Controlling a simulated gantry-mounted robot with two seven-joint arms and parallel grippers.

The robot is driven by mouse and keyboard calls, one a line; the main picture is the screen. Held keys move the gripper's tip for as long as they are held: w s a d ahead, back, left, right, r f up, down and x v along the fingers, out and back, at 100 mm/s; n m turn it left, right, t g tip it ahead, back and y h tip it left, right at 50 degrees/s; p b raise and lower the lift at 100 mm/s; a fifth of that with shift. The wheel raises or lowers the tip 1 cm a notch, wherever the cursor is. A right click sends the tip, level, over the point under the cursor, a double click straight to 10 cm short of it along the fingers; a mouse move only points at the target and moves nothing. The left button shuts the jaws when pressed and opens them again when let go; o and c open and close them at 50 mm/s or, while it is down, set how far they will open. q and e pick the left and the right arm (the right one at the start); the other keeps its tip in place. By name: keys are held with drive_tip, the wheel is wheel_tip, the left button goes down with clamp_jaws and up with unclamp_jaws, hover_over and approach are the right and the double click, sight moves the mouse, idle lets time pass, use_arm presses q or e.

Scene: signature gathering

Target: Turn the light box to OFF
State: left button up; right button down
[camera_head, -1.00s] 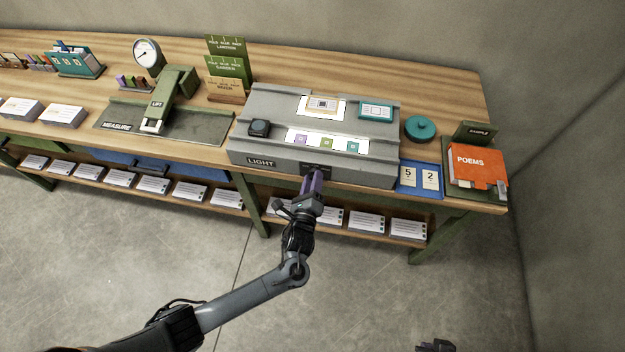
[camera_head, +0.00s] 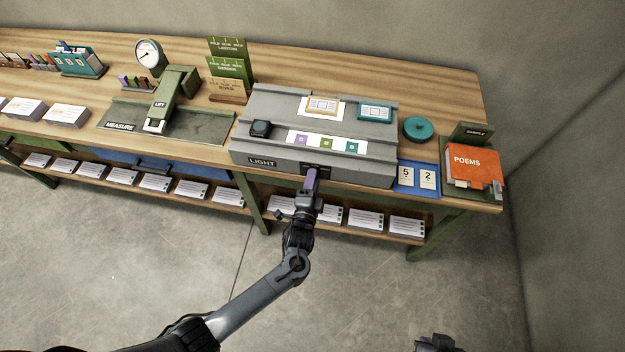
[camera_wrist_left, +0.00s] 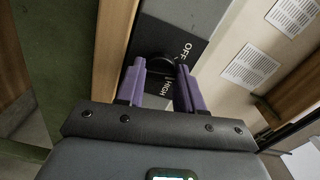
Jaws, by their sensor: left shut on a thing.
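The light box (camera_head: 290,165) is a grey stepped case on the bench, labelled LIGHT at its front left. Its top windows, white and bright earlier, look dull now. My left gripper (camera_head: 311,178) reaches its front face from below. In the left wrist view the purple fingers (camera_wrist_left: 160,85) are shut on a dark round knob (camera_wrist_left: 158,66) on a black plate marked OFF and HIGH. The knob is partly hidden between the fingers, so its pointer cannot be read. My right gripper (camera_head: 436,343) shows only in part at the bottom edge of the head view.
A blue card holder (camera_head: 418,190) and an orange POEMS book (camera_head: 474,163) stand right of the box. A green MEASURE stand (camera_head: 170,100) is to its left. A shelf with several paper stacks (camera_head: 365,219) runs below the bench top.

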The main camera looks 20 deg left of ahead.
use_arm(q)
drive_tip(key=shift+n, duration=3.8)
drive_tip(key=o, duration=1)
drive_tip(key=shift+o, duration=0.2)
drive_tip(key=shift+s, duration=0.1)
drive_tip(key=s+d+p, duration=0.1)
drive_tip(key=s+d, duration=0.1)
drive_tip(key=s, duration=0.8)
drive_tip(key=shift+s+p, duration=0.25)
drive_tip(key=shift+p, duration=0.05)
